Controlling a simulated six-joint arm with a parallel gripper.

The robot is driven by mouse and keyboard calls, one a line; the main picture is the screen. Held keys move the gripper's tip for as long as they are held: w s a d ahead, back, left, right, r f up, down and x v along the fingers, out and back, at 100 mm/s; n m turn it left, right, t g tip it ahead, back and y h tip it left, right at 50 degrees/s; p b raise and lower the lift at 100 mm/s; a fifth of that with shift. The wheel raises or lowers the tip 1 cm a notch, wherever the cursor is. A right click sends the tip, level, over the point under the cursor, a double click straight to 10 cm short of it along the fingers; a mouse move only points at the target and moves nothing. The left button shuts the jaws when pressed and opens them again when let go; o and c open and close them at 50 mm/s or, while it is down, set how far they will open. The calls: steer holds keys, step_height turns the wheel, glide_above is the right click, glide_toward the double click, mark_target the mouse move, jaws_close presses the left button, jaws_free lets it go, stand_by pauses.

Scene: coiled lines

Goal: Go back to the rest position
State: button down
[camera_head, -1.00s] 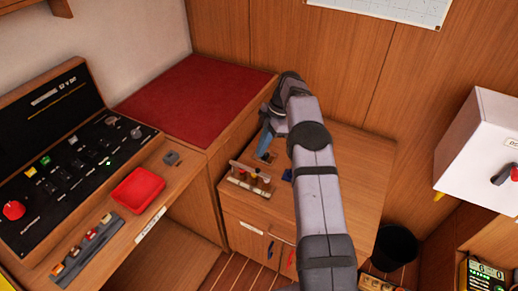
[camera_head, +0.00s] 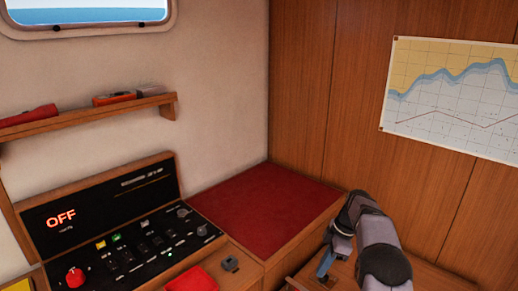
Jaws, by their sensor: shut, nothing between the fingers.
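My gripper (camera_head: 325,264), with blue fingers, points down at the lower right of the view. It is shut and empty. It is over the wooden cabinet top (camera_head: 424,275), to the right of the red-topped bench (camera_head: 265,210). My grey arm bends down to it from the right. The lower picture edge cuts off the cabinet, so what lies below the fingertips is mostly hidden.
A black control panel (camera_head: 110,258) with knobs and a lit "OFF" display stands at the left. A red tray (camera_head: 193,281) and a small grey switch (camera_head: 230,264) are beside it. A shelf (camera_head: 90,116) and chart (camera_head: 455,95) are on the walls. The bench top is clear.

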steer(key=s+a+r+m+h, duration=0.1)
steer(key=s+a+m, duration=0.2)
steer(key=s+m, duration=0.5)
steer(key=s+a+r+m+h, duration=0.1)
steer(key=s+m, duration=0.7)
steer(key=s, duration=1.6)
steer(key=shift+a+h, duration=0.7)
steer(key=shift+a, duration=0.5)
